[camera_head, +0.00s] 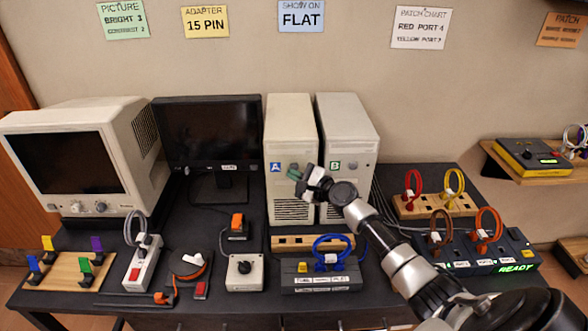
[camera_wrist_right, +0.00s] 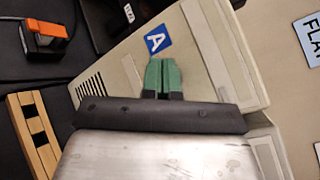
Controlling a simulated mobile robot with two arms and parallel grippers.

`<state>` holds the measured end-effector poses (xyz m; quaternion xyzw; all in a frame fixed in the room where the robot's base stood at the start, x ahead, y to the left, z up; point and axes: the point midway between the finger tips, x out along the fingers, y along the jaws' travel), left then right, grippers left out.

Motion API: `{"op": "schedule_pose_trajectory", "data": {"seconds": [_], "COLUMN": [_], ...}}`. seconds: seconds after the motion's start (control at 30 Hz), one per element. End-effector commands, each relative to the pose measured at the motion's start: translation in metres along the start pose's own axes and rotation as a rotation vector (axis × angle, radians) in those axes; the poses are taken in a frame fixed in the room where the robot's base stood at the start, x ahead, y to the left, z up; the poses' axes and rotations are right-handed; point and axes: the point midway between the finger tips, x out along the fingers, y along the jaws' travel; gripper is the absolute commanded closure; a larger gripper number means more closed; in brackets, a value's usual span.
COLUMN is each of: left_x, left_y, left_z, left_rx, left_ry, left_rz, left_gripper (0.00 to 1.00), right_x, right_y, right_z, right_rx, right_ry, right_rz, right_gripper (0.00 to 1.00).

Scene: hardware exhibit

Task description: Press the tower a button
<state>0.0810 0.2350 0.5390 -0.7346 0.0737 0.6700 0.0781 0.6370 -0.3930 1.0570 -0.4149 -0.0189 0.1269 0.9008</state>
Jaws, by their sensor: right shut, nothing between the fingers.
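Tower A (camera_head: 290,125) is a beige upright computer case with a blue "A" label (camera_head: 276,167) on its front. It also fills the middle of the right wrist view (camera_wrist_right: 115,85), with its label (camera_wrist_right: 158,39) just beyond my fingertips. My right gripper (camera_head: 294,174) is shut and empty, its green fingertips at the upper front of tower A, right of the label. They also show in the right wrist view (camera_wrist_right: 162,72). I cannot tell whether they touch the case. No button on tower A is visible; the fingers cover that area. My left gripper is not in view.
Tower B (camera_head: 347,125), with a green label and a round button (camera_head: 353,165), stands close on the right. A dark monitor (camera_head: 208,130) stands on the left. A wooden block (camera_head: 290,243) and a box with blue cable (camera_head: 325,280) lie in front.

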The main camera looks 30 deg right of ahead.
Motion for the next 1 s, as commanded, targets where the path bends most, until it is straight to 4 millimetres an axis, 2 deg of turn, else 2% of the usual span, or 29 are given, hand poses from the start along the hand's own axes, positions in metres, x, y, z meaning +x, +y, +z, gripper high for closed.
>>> {"op": "schedule_pose_trajectory", "data": {"seconds": [1.0], "left_x": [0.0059], "left_y": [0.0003], "left_z": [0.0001], "left_rx": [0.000], "left_ry": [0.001], "left_rz": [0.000], "left_gripper": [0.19], "right_x": [0.0062], "right_y": [-0.0047], "right_z": [-0.0044], "right_rx": [0.000], "right_ry": [0.000], "right_rz": [0.000], "right_gripper": [1.00]}}
